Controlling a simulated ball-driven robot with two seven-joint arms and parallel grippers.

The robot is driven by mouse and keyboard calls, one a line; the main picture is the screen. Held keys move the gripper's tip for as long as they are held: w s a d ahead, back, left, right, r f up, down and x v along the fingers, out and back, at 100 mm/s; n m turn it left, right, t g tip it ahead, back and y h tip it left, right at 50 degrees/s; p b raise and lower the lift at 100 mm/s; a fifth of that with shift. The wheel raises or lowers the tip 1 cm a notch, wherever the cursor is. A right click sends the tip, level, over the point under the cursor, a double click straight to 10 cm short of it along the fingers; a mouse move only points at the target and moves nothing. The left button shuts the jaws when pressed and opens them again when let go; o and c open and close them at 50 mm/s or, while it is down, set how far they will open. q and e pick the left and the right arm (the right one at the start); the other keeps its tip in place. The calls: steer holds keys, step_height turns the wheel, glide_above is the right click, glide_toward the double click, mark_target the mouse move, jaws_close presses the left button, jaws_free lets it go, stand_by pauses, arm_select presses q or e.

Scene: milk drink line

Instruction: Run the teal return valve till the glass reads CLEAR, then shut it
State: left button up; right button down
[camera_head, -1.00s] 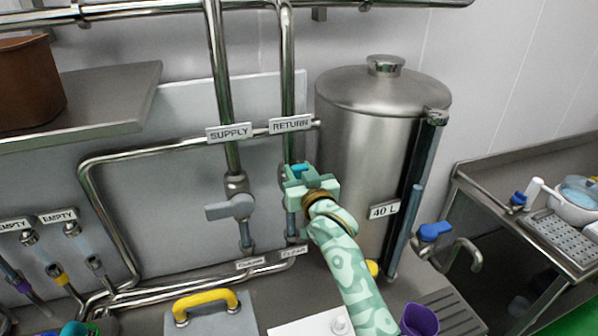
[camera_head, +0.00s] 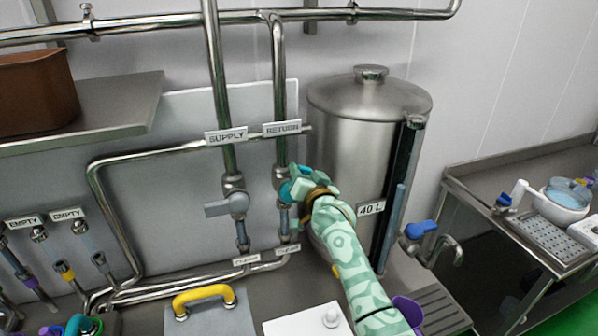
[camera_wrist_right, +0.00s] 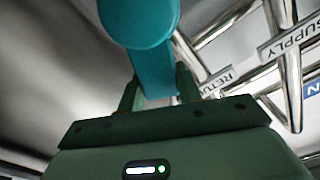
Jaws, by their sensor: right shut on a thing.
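The teal return valve handle (camera_head: 286,191) is on the right-hand steel pipe, below the RETURN sign (camera_head: 282,128). My right gripper (camera_head: 297,188) is shut on the handle from the right and hides part of it. In the right wrist view the teal handle (camera_wrist_right: 140,25) reaches between my right gripper's two fingers (camera_wrist_right: 157,88). Below the valve a short sight glass (camera_head: 283,220) shows partly, with a small sign (camera_head: 288,249) under it that appears to read CLEAR. My left gripper is not in view.
The grey supply valve (camera_head: 230,204) is close on the left, below the SUPPLY sign (camera_head: 226,136). The 40 L steel tank (camera_head: 335,140) stands close behind my right arm.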

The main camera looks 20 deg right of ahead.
steer(key=d+f+m+p, duration=0.1)
steer(key=m, duration=0.1)
steer(key=shift+d+m, duration=0.2)
steer(key=shift+m, duration=0.2)
arm_select(q)
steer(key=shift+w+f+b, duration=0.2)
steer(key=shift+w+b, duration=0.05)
steer(key=shift+b, duration=0.7)
arm_select(e)
steer(key=shift+d+f+m, duration=0.35)
steer(key=shift+f+m, duration=0.5)
steer(key=shift+m, duration=0.75)
steer(key=shift+d+f+m, duration=0.35)
steer(key=shift+f+m, duration=0.55)
steer(key=shift+m, duration=0.7)
steer(key=shift+d+f+m, duration=0.35)
steer(key=shift+f+m, duration=0.5)
steer(key=shift+m, duration=0.75)
steer(key=c, duration=1.1)
jaws_free()
steer(key=shift+o, duration=0.7)
steer(key=shift+w+a+f, duration=0.1)
steer(key=shift+w, duration=0.05)
